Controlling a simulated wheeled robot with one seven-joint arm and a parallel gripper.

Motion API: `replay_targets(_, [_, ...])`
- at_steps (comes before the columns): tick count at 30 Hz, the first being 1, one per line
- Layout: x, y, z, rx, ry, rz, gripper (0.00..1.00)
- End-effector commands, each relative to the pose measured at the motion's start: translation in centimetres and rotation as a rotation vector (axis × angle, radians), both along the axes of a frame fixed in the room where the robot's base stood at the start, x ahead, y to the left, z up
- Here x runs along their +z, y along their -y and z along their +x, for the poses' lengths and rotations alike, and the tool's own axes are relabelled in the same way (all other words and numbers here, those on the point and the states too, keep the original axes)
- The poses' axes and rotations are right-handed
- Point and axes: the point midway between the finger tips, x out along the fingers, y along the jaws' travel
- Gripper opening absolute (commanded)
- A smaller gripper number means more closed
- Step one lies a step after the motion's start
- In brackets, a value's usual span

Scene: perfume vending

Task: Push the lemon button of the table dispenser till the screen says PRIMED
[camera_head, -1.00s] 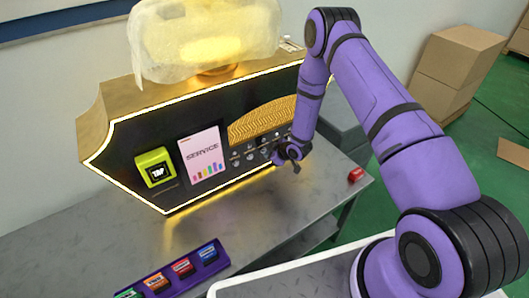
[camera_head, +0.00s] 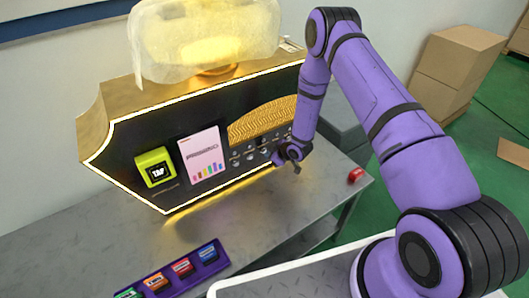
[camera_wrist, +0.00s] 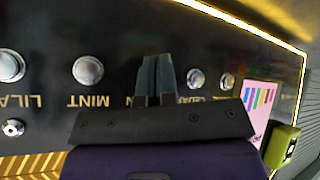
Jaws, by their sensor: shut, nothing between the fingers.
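The table dispenser (camera_head: 240,105) is a dark-fronted, gold-cased machine with a lit edge. Its pink-white screen (camera_head: 203,145) seems to read PRIMING above coloured bars; the screen also shows in the wrist view (camera_wrist: 258,97). My gripper (camera_head: 277,160) is at the row of round buttons on the front. In the wrist view its fingers (camera_wrist: 156,60) are together, empty, with the tips at the panel. They cover the spot between the button marked MINT (camera_wrist: 88,70) and another silver button (camera_wrist: 196,78). The lemon button is hidden or unreadable; contact cannot be seen.
A lime-green TAP card reader (camera_head: 155,168) is left of the screen. A purple tray (camera_head: 222,262) with several coloured blocks lies on the grey table (camera_head: 90,235). A small red object (camera_head: 356,175) lies near the right edge. Cardboard boxes (camera_head: 450,65) stand behind.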

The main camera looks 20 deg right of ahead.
Motion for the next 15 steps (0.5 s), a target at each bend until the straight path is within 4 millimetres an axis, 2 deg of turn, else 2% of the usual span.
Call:
replay_targets(6, [0.02, 0.29, -0.89, -0.001, 0.0, 0.001, 0.0])
replay_targets(15, [0.0, 0.32, -0.98, -0.001, 0.0, 0.001, 0.0])
